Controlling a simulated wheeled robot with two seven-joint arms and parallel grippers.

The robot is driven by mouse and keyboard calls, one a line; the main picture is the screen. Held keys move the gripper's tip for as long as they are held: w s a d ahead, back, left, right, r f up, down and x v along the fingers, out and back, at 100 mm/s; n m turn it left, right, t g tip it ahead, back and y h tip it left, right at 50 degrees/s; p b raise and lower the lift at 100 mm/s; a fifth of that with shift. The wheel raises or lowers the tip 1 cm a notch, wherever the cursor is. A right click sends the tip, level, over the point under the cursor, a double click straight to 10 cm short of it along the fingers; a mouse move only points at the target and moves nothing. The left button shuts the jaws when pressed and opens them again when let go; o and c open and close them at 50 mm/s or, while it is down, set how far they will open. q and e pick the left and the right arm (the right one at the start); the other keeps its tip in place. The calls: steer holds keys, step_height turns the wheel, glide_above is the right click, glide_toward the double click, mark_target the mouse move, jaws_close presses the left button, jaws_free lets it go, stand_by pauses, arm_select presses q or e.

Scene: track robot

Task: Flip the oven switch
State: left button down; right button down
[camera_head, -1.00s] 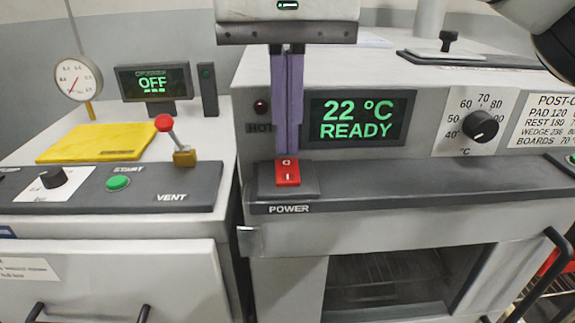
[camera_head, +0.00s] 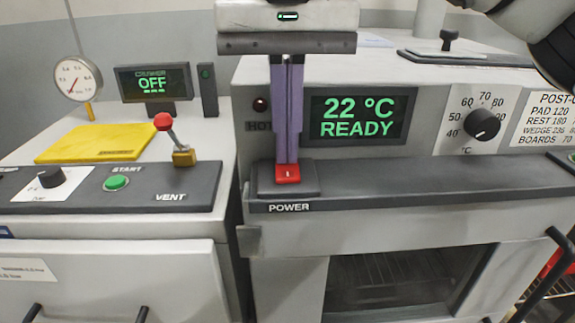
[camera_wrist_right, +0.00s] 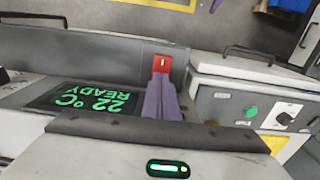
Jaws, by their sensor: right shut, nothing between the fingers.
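The oven's red power switch (camera_head: 288,174) sits on a dark plate above the POWER label, with its "I" half showing. My right gripper (camera_head: 287,161) comes down from above with its two purple fingers shut and empty. Its tips are at the switch and cover the upper half; whether they press on it I cannot tell. In the right wrist view the red switch (camera_wrist_right: 163,64) shows just beyond the fingertips (camera_wrist_right: 161,75). The oven display (camera_head: 357,117) reads 22 °C READY. My left gripper is not in view.
A round temperature knob (camera_head: 482,124) is right of the display. The oven door (camera_head: 410,280) is below.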

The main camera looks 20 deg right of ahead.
step_height(320, 180, up, 3)
steer(key=p, duration=0.3)
steer(key=shift+r+p, duration=0.3)
steer(key=shift+r, duration=1.7)
